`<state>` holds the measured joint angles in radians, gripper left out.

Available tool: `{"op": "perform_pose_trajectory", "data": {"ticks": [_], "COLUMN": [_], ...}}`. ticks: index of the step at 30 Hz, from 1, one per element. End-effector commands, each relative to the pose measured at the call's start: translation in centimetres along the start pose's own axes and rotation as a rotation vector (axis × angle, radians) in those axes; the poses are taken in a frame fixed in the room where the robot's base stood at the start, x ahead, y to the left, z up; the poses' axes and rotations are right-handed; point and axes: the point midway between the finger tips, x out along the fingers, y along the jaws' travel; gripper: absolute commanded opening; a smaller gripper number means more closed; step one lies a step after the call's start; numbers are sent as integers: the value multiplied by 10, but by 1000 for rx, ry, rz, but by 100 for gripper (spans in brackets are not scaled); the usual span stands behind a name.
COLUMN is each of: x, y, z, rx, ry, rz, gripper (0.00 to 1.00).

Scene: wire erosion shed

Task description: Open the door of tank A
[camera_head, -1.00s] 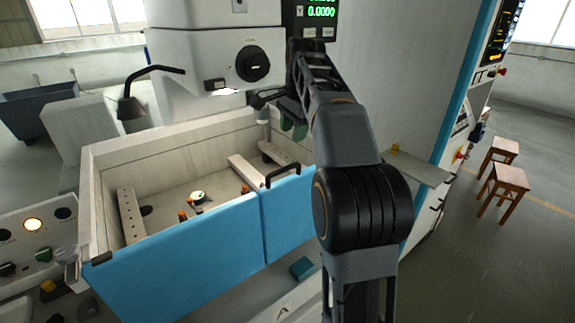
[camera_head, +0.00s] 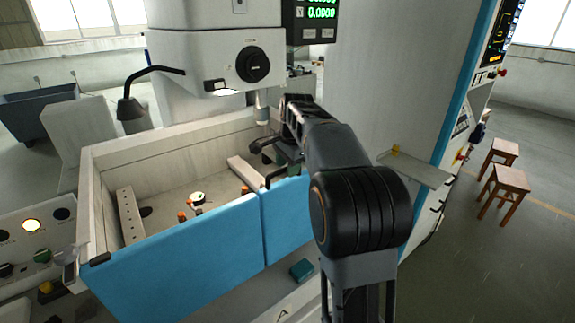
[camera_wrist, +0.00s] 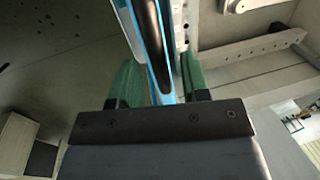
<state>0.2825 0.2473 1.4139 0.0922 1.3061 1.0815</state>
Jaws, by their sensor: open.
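The tank (camera_head: 110,160) is an open pale metal trough with blue front panels. The left panel (camera_head: 185,245) and right panel (camera_head: 285,212) stand upright and meet at a narrow seam. A black bar handle (camera_head: 268,181) sits at the top of the right panel, partly hidden by my gripper. My gripper (camera_head: 286,168), with green fingers, is at the handle from above. In the wrist view, the open fingers (camera_wrist: 159,68) stand on either side of the black handle (camera_wrist: 151,40) and the blue door edge (camera_wrist: 126,22). Contact cannot be told.
The white machine head (camera_head: 215,60) with its lamp overhangs the tank. A grey work rail (camera_head: 245,168) and small orange-capped parts (camera_head: 190,206) lie inside. A control panel (camera_head: 35,235) is at left. Two wooden stools (camera_head: 500,175) stand on clear floor at right.

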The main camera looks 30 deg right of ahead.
Motion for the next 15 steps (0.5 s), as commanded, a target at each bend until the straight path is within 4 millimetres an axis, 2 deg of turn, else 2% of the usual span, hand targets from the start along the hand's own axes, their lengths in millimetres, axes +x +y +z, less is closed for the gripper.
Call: {"op": "perform_pose_trajectory", "data": {"ticks": [5, 15], "x": [0, 0], "y": [0, 0], "z": [0, 0], "rx": [0, 0], "ry": [0, 0], "rz": [0, 0], "gripper": [42, 10]}}
